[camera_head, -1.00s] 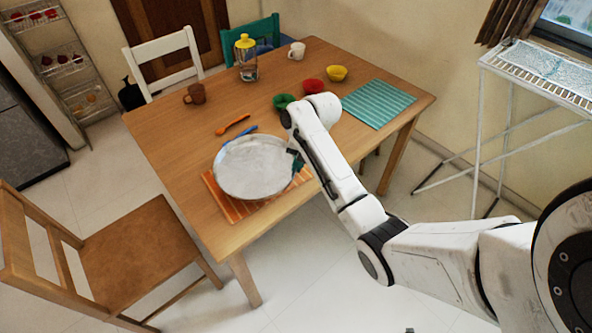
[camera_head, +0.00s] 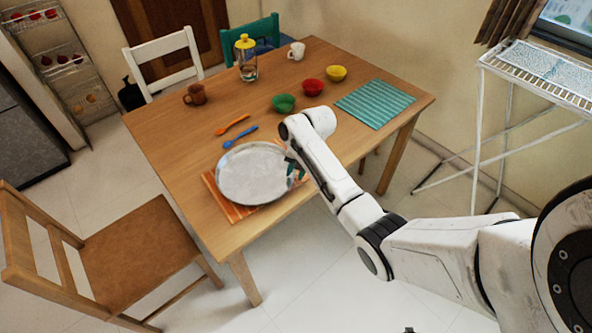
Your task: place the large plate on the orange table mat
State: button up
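The large plate (camera_head: 252,174) is a round grey metal-looking disc at the near left part of the wooden table. It lies over the orange striped table mat (camera_head: 232,212), which shows along its left, near and right sides. Whether the plate rests fully on the mat or is slightly above it is hard to tell. My gripper (camera_head: 293,171) is at the plate's right rim, largely hidden by my arm and small in the picture. I cannot see whether its fingers are closed on the rim.
An orange spoon (camera_head: 233,124) and a blue utensil (camera_head: 240,136) lie beyond the plate. Green (camera_head: 284,103), red (camera_head: 313,87) and yellow (camera_head: 337,73) bowls, a brown mug (camera_head: 195,95), a jar (camera_head: 247,60), a white cup (camera_head: 296,51) and a teal mat (camera_head: 375,104) are farther back.

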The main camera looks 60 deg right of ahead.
jog(key=shift+r, duration=0.1)
jog(key=v, duration=1.2)
jog(key=s+a+f+m, duration=0.35)
jog(key=a+m, duration=0.25)
jog(key=a, duration=0.4)
jog(key=s+a+f+m, duration=0.3)
jog(key=a+f+m, duration=0.15)
jog(key=a, duration=0.45)
jog(key=s+a+m+g+h, duration=0.1)
jog(key=s+a+m, duration=0.4)
jog(key=s+m, duration=0.8)
jog(key=shift+s+g, duration=0.4)
jog(key=shift+s, duration=0.1)
